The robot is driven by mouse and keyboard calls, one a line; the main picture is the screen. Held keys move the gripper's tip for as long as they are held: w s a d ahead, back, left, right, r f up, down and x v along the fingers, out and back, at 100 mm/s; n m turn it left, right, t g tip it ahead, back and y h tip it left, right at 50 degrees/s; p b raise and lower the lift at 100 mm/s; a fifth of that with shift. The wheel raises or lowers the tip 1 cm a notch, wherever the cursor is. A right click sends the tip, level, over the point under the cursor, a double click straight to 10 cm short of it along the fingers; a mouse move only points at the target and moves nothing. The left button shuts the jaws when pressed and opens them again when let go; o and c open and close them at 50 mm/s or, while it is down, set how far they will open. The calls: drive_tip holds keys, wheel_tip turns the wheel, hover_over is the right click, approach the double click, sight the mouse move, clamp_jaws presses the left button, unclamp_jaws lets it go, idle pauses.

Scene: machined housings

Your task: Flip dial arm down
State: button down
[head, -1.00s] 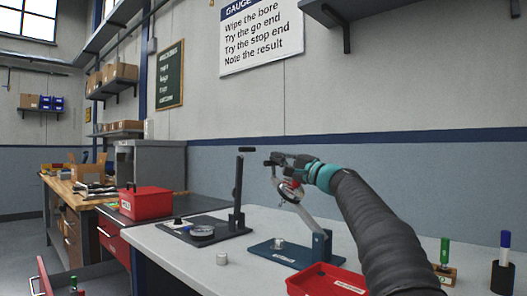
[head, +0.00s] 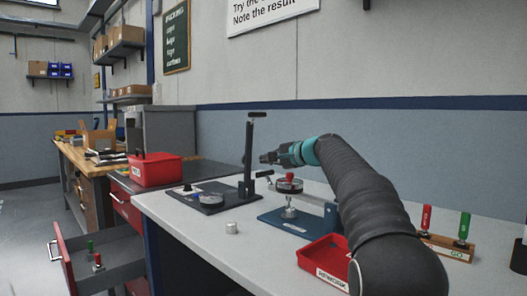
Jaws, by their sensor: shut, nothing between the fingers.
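The dial arm (head: 313,199) belongs to a blue-based gauge fixture (head: 291,224) on the light bench. It lies low, near level, running left from the fixture's post, which is partly hidden behind my arm. Its round dial (head: 289,186) with a red part on top sits over a small silver housing (head: 290,212) on the base. A dark handle (head: 264,175) sticks out at the dial arm's left end. My gripper (head: 263,158) is shut and empty, pointing left just above the dial and handle, and looks apart from them.
A dark plate (head: 212,204) with a round gauge and a tall black post (head: 249,160) stands left of the fixture. A silver housing (head: 232,228) sits near the bench's front edge. A red tray (head: 323,262) is in front; a wooden plug holder (head: 447,247) is at right.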

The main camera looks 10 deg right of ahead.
drive_tip(key=shift+d+f, duration=0.1)
drive_tip(key=shift+f, duration=0.1)
idle(0.4)
drive_tip(key=v, duration=1.2)
drive_tip(key=shift+w+r, duration=0.1)
drive_tip(key=shift+r, duration=0.05)
